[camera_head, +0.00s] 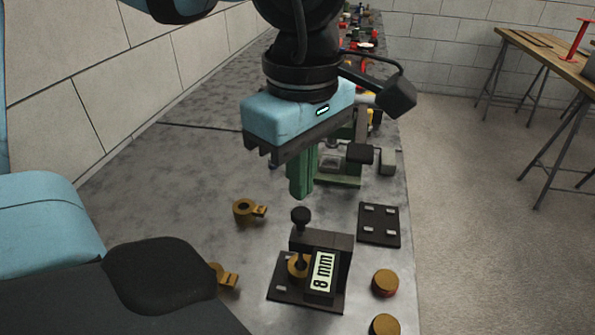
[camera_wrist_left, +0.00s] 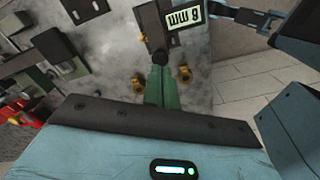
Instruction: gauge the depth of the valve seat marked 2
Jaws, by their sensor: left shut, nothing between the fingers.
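A black depth gauge (camera_head: 328,245) stands on a dark plate (camera_head: 285,292) on the bench, its display (camera_head: 321,270) reading "8 mm". Its round black knob (camera_head: 300,216) tops a thin stem above a brass valve seat (camera_head: 297,266), which is partly hidden by the display. My left gripper (camera_head: 300,192) has its green fingers shut and empty, just above and behind the knob. In the left wrist view the fingertips (camera_wrist_left: 160,72) overlap the knob's edge; I cannot tell whether they touch. I cannot read a number on any seat. My right gripper is not in view.
A brass ringed piece (camera_head: 244,210) lies to the left, another (camera_head: 222,278) nearer, partly behind a dark arm part. A second dark plate (camera_head: 378,236) lies right of the gauge. Two brass discs (camera_head: 385,282) (camera_head: 385,325) sit by the right edge. Green equipment (camera_head: 342,181) stands behind.

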